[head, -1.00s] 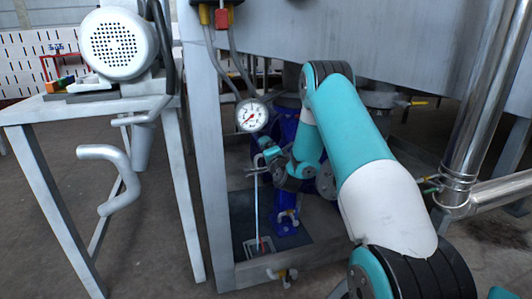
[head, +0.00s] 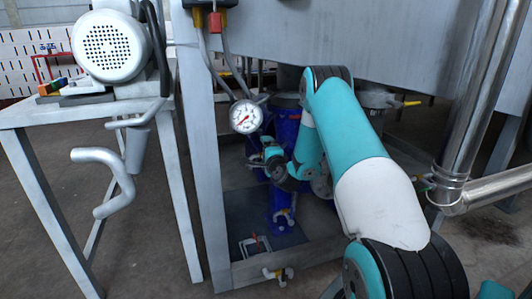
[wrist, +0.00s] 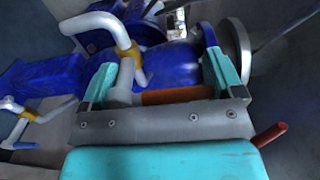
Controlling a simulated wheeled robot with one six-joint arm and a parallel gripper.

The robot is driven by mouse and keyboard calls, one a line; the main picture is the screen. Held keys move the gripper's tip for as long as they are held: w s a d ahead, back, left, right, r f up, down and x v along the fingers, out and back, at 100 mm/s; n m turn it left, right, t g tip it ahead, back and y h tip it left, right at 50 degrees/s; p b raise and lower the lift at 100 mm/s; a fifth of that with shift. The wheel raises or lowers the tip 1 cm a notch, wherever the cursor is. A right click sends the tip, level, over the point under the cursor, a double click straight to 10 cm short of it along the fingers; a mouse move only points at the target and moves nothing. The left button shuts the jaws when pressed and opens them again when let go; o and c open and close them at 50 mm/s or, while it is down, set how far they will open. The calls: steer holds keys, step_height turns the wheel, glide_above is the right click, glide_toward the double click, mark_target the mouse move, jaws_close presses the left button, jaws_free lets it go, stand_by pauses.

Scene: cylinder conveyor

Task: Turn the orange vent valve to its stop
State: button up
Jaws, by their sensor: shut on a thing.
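In the wrist view an orange-brown bar (wrist: 178,95), which looks like the orange vent valve's handle, spans the space between my gripper's (wrist: 162,82) two teal fingers. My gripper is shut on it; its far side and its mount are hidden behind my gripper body. In the head view my gripper (head: 264,156) is small and low, close to the blue pump body (head: 284,205), and the valve cannot be made out there.
Another white handle (wrist: 27,117) is at left. A red-brown rod end (wrist: 270,134) shows at lower right. A gauge (head: 246,117) and frame post (head: 205,175) stand close left of my arm.

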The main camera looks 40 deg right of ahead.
steer(key=shift+s+f, duration=0.1)
steer(key=shift+f, duration=0.1)
steer(key=o, duration=1.1)
steer(key=shift+r, duration=0.1)
steer(key=shift+c, duration=0.2)
steer(key=b+v, duration=1.7)
steer(key=b, duration=0.5)
steer(key=shift+a, duration=0.2)
steer(key=shift+s, duration=0.15)
